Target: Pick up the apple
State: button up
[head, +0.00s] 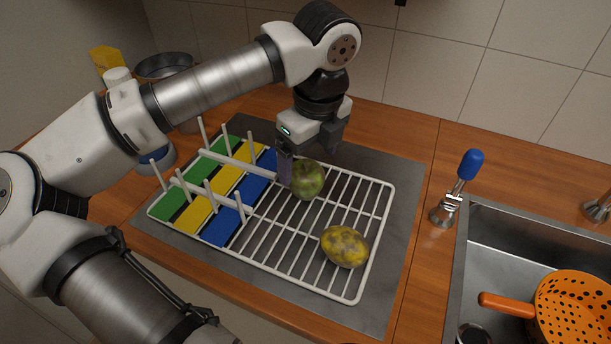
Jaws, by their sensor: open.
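A green apple (309,181) sits on the white wire dish rack (363,268), near the middle of the rack's far part. My gripper (300,165) is above and around the apple's far left side, with its jaws open. One finger reaches down just left of the apple.
A yellow-brown mottled fruit (344,247) lies on the rack, nearer and to the right. White pegs rise over green, yellow and blue strips (215,190) at the left. A sink (490,257) with an orange colander (571,308) and a blue-handled tap (459,187) is at right.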

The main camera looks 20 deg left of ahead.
aim_at(306, 166)
jog(key=shift+w+a+f+p, duration=0.1)
jog(key=shift+a+f+p, duration=0.1)
jog(key=shift+f, duration=0.65)
jog(key=shift+w+a+f+p, duration=0.1)
jog(key=shift+f+p, duration=0.15)
jog(key=shift+f, duration=0.6)
jog(key=shift+a+f+p, duration=0.15)
jog(key=shift+f+p, duration=0.05)
jog(key=shift+f, duration=0.65)
jog(key=c, duration=1.1)
notch_tip(306, 166, up, 20)
jog(key=p, duration=0.9)
jog(key=shift+s, duration=0.1)
